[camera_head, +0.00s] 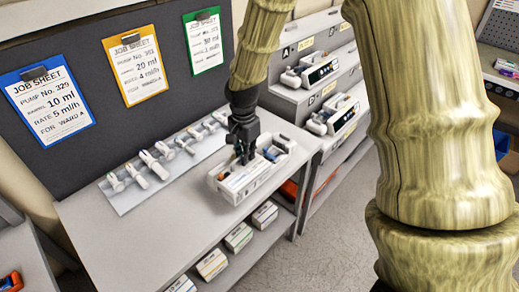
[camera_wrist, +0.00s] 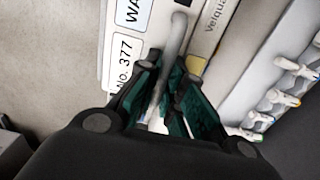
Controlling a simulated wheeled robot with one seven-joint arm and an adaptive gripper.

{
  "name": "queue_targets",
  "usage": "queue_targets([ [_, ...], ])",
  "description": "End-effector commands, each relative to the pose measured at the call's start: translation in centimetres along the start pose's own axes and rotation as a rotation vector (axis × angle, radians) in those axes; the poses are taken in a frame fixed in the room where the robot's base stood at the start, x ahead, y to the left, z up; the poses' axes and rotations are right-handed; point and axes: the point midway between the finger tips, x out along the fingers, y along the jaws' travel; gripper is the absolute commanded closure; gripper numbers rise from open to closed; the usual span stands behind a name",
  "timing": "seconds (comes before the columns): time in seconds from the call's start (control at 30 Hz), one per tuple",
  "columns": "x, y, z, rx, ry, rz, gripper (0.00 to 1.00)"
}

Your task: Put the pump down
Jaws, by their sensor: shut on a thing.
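The white pump (camera_head: 243,183) is at the right end of the grey bench in the head view, below my gripper (camera_head: 243,153). In the wrist view, the pump (camera_wrist: 204,28) shows a label reading "No. 377" and part of a brand name. My gripper (camera_wrist: 165,100) is shut on the pump's grey handle bar, which passes between the dark green fingers. The pump looks roughly level. I cannot tell whether its underside touches the bench top or hangs just above it.
A pale mat (camera_head: 125,204) with several syringes lies behind and left of the pump. The bench's front left (camera_head: 120,245) is clear. Blue, yellow and green job sheets hang on the dark panel (camera_head: 165,110). Other pumps (camera_head: 320,70) stand on shelves at right; boxes (camera_head: 239,237) sit below.

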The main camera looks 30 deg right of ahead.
Motion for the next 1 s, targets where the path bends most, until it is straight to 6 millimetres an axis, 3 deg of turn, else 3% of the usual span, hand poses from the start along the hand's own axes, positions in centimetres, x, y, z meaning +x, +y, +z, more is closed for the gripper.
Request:
queue_targets([
  [0.4,0.3,-4.8,4.1,-0.002,0.001,-0.002,1.00],
  [0.77,1.0,-5.4,4.6,0.001,0.000,0.000,1.00],
  [1.0,2.7,-5.4,4.7,0.000,0.000,0.001,1.00],
])
